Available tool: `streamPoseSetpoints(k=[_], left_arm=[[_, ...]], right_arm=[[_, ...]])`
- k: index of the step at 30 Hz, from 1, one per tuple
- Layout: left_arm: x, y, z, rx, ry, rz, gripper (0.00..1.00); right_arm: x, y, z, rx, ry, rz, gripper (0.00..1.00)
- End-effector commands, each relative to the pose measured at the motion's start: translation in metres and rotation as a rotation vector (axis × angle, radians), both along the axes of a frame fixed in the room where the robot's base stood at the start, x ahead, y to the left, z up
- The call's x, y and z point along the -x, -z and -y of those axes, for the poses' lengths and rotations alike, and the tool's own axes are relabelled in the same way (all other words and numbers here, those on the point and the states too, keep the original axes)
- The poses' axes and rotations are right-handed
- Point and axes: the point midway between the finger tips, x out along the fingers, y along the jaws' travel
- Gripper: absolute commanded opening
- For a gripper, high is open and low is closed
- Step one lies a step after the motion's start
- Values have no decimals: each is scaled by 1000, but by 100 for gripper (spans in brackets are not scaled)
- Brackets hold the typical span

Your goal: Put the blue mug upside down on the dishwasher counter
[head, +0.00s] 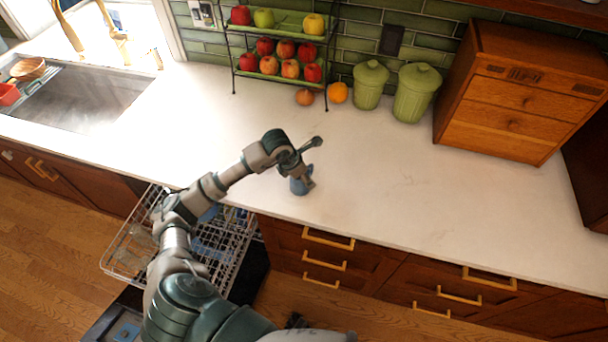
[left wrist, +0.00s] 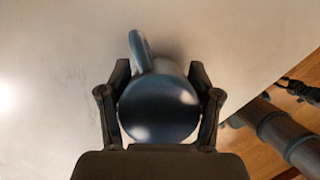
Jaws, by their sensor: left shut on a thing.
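The blue mug (head: 299,186) is at the front part of the white counter, right of the pulled-out dishwasher rack. My left gripper (head: 310,172) is shut on it from above. In the left wrist view, the mug (left wrist: 158,108) is between both fingers of the left gripper (left wrist: 159,105). A closed, round, smooth face, apparently its base, faces the camera, and the handle points up in the picture. Its opening is hidden. I cannot tell whether the mug touches the counter. A small dark part at the bottom of the head view may be my right gripper (head: 296,321), too unclear to read.
The dishwasher rack (head: 239,246) holds glassware below the counter edge. The sink (head: 75,98) is at the left. A fruit stand (head: 283,48), green canisters (head: 415,93) and a wooden drawer box (head: 520,95) stand at the back. The counter (head: 410,190) is clear right of the mug.

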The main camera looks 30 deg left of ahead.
Motion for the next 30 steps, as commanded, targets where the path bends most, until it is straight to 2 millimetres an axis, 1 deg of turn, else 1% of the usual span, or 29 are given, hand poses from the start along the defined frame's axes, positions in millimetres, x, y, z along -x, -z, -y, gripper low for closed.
streamPoseSetpoints(k=[1,2,3,5,6,14,17,20,27,30], left_arm=[[0,1,-1,1,0,1,28],[0,2,-1,1,0,1,66],[0,1,-1,1,0,1,76],[0,1,-2,1,-1,1,90],[0,1,-2,1,-1,1,92],[0,2,-1,1,-1,-2,92],[1,-2,-2,0,-1,0,92],[5,-14,-5,-1,-2,2,92],[22,-63,-17,-2,-2,4,92],[29,-81,-21,-1,-1,2,92]], right_arm=[[1,1,0,0,0,-1,40],[1,1,-1,0,0,-1,40],[0,1,-1,0,1,-1,40],[0,1,-1,0,1,-1,40],[0,1,-1,0,1,-1,40],[0,1,-1,0,1,-1,40],[0,1,-1,0,1,-1,40],[0,1,-1,0,1,-1,40],[0,1,-1,0,1,-1,40],[0,1,-1,0,1,-1,40]])
